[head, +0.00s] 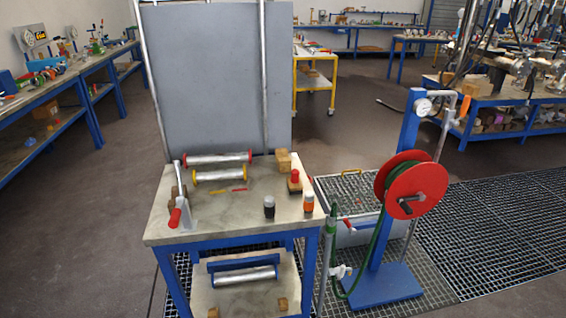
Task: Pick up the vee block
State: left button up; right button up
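No thing in the head view can be made out for certain as the vee block. A tan block (283,160) stands at the back right of the blue-framed workbench (225,222); whether it has a vee groove is too small to tell. A smaller brown block (295,186) with a red top stands in front of it, near the bench's right edge. Two small brown blocks (282,304) lie on the lower shelf, partly at the picture's bottom edge. Neither of my grippers is in view.
The bench also holds two rollers (218,159), a red-handled lever tool (182,205), a dark bottle (269,207) and an orange bottle (309,202). A grey panel (215,80) rises behind. A red hose reel (410,185) stands right, over floor grating. Floor at left is clear.

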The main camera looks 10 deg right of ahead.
aim_at(284, 162)
jog(key=i, duration=0.2)
jog(key=i+z, duration=0.2)
jog(key=z, duration=0.2)
jog(key=i+z, duration=0.15)
jog(key=z, duration=0.25)
